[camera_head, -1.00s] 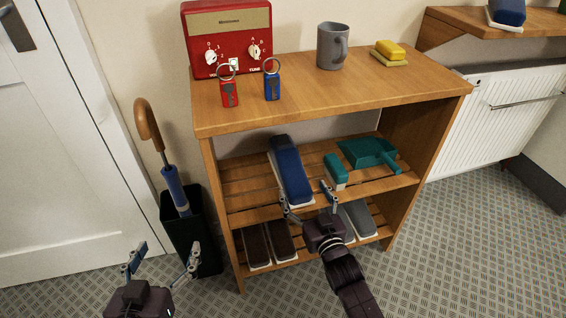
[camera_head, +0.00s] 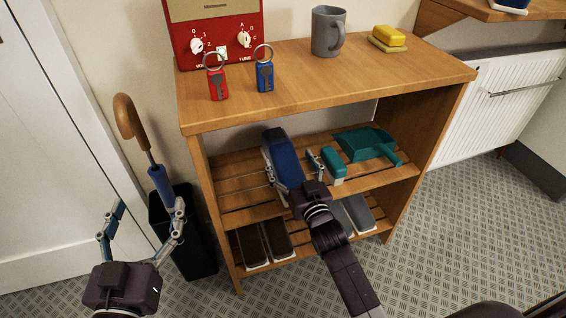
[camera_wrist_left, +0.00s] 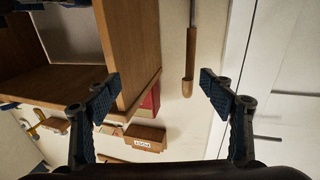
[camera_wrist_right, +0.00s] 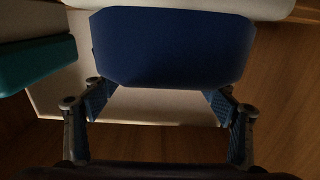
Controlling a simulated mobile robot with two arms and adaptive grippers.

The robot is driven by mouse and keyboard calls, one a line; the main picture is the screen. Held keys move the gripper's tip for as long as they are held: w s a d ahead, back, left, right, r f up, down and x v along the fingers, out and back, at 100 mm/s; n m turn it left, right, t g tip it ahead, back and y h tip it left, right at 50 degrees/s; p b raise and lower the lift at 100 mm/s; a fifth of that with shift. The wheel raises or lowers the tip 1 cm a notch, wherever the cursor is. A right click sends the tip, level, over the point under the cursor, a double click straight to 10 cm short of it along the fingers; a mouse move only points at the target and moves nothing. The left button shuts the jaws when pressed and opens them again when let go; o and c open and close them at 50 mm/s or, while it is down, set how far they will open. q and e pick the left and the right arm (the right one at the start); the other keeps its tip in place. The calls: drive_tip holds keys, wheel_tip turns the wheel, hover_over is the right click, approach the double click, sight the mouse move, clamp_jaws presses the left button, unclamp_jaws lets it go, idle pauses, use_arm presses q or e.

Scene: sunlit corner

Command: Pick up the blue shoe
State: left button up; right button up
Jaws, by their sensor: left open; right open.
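The blue shoe (camera_head: 282,157) lies on the middle slatted shelf of the wooden rack, its long side running toward the back. My right gripper (camera_head: 293,170) is open at its near end, with one finger on each side of the shoe. In the right wrist view the shoe (camera_wrist_right: 172,45) fills the upper middle, and the open fingers (camera_wrist_right: 160,103) stand at either side of its near edge. I cannot tell whether they touch it. My left gripper (camera_head: 145,218) is open and empty, in front of the umbrella stand. Its open fingers also show in the left wrist view (camera_wrist_left: 165,95).
A teal brush (camera_head: 334,163) and teal dustpan (camera_head: 368,146) lie right of the shoe. Dark shoes (camera_head: 264,244) and grey shoes (camera_head: 355,213) stand on the lower shelf. The rack top (camera_head: 330,75) overhangs the shelf. An umbrella stand (camera_head: 185,240) is left of the rack.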

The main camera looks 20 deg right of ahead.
sight(284, 150)
drive_tip(key=w, duration=0.1)
drive_tip(key=w+b, duration=0.1)
drive_tip(key=w, duration=0.1)
drive_tip(key=shift+w+a+f, duration=0.1)
drive_tip(key=shift+w+a, duration=0.1)
drive_tip(key=shift+w, duration=0.3)
use_arm(q)
wheel_tip(284, 150, up, 8)
drive_tip(key=s+t+h, duration=0.1)
drive_tip(key=t, duration=0.3)
drive_tip(key=shift+s+d+h, duration=0.2)
drive_tip(key=shift+d+h, duration=0.1)
drive_tip(key=shift+h, duration=0.1)
use_arm(e)
drive_tip(key=shift+c, duration=0.6)
drive_tip(key=c, duration=1.3)
drive_tip(key=shift+c, duration=0.4)
use_arm(q)
drive_tip(key=shift+w, duration=0.1)
use_arm(e)
drive_tip(key=shift+r, duration=0.25)
